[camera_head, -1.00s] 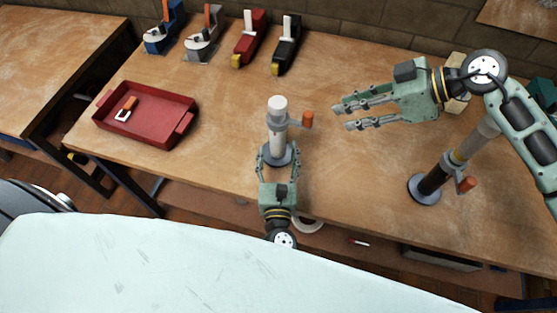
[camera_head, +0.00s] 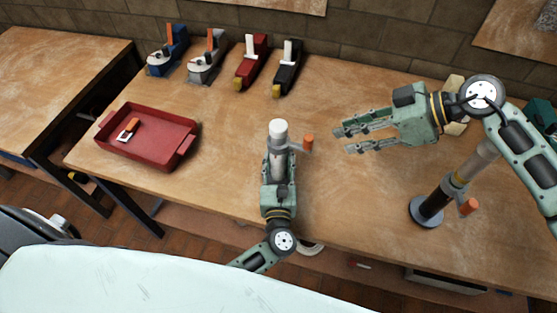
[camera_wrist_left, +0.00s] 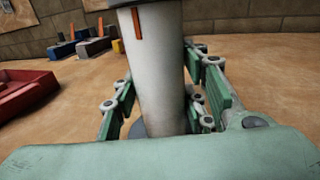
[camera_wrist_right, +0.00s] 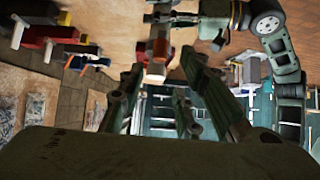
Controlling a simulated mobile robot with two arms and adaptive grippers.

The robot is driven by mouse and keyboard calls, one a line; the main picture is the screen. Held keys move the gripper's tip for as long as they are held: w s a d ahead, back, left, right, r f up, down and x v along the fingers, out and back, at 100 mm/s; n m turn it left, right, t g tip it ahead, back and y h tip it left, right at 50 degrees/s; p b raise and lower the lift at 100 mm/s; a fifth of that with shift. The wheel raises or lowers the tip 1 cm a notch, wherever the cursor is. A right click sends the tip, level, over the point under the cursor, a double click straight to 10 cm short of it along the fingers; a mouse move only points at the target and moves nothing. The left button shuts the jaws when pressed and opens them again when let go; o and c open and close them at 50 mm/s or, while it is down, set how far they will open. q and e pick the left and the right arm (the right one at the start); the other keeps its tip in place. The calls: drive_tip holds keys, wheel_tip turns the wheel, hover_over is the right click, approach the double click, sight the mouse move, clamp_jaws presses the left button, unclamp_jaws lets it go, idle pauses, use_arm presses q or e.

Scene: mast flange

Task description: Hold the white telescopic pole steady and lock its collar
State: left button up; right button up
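The white telescopic pole (camera_head: 277,130) stands upright on the bench. Its grey collar (camera_head: 284,147) has an orange-tipped lever (camera_head: 308,143) pointing right. My left gripper (camera_head: 279,168) is low at the pole, with its fingers on either side. In the left wrist view the pole (camera_wrist_left: 152,75) stands between the fingers, with a visible gap at the right one; contact at the left one is unclear. An orange stripe (camera_wrist_left: 137,24) marks the pole. My right gripper (camera_head: 346,140) is open and empty, right of the lever and apart from it.
A second, dark-based pole (camera_head: 433,204) with an orange lever leans at right, near my right arm. A red tray (camera_head: 150,151) holding a small orange-and-white item lies left. Several clamp-like tools, including a red one (camera_head: 253,65), line the back. Bench between tray and pole is clear.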

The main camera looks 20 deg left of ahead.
use_arm(q)
clamp_jaws()
use_arm(e)
drive_tip(key=shift+s+a, duration=0.15)
drive_tip(key=shift+s, duration=0.05)
drive_tip(key=c, duration=0.3)
drive_tip(key=s+a+r+y, duration=0.1)
drive_tip(key=s+a+r+m+y, duration=0.1)
drive_tip(key=y, duration=0.1)
drive_tip(key=s+a+r+m+g+y, duration=0.1)
drive_tip(key=s+y, duration=0.1)
clamp_jaws()
drive_tip(key=w+d+f+m+t+h, duration=0.15)
drive_tip(key=d+f+m+t, duration=0.45)
drive_tip(key=m, duration=0.6)
drive_tip(key=w+d+f+m+t, duration=0.25)
drive_tip(key=f+m+t, duration=0.35)
drive_tip(key=m, duration=0.7)
drive_tip(key=w+a+r+t, duration=0.1)
drive_tip(key=w+a, duration=0.6)
drive_tip(key=a, duration=0.2)
drive_tip(key=shift+s+a+r, duration=0.1)
drive_tip(key=shift+s+a, duration=0.1)
drive_tip(key=shift+s, duration=0.9)
drive_tip(key=shift+s+a, duration=0.15)
drive_tip(key=shift+s, duration=0.9)
